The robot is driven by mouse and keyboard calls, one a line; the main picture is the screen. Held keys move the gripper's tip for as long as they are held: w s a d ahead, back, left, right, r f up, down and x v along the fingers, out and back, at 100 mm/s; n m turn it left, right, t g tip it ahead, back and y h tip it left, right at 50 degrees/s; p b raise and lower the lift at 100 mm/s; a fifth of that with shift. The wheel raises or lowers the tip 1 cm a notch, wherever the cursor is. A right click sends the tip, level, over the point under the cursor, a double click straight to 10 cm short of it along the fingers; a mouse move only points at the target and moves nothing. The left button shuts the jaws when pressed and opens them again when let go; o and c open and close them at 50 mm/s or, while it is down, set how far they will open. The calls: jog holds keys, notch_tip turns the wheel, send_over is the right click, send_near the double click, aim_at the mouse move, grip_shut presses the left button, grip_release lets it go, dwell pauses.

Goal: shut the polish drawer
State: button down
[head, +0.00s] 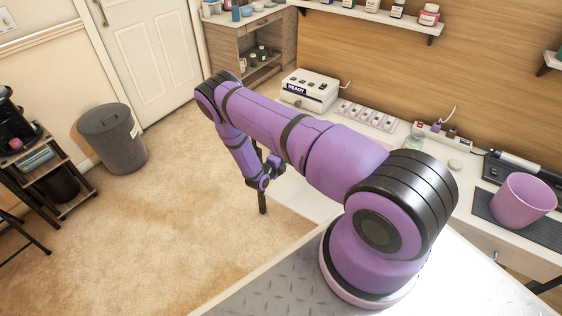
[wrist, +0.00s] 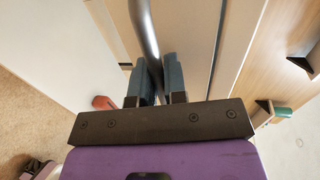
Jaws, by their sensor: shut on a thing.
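In the wrist view my gripper (wrist: 159,75) has its two dark fingers closed around a dark, curved bar handle (wrist: 143,28). The handle stands in front of a pale beige panel (wrist: 188,35), which appears to be the drawer front. A narrow dark gap runs along the panel's right side. I cannot tell from this close view how far the drawer stands out. In the head view my purple arm reaches left over the desk's front edge, and it hides the drawer and handle.
The white desk holds a label machine (head: 310,91), a tray of small items (head: 369,117) and a pink bin (head: 522,201) on a dark mat. A grey trash can (head: 112,138) stands by the door. The carpet (head: 170,225) left of my arm is clear.

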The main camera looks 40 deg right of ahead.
jog(key=shift+d, duration=0.15)
jog(key=c, duration=1.2)
grip_release()
jog(key=shift+d, duration=0.1)
jog(key=v, duration=1)
jog(key=shift+a+r, duration=0.1)
jog(key=shift+a, duration=0.3)
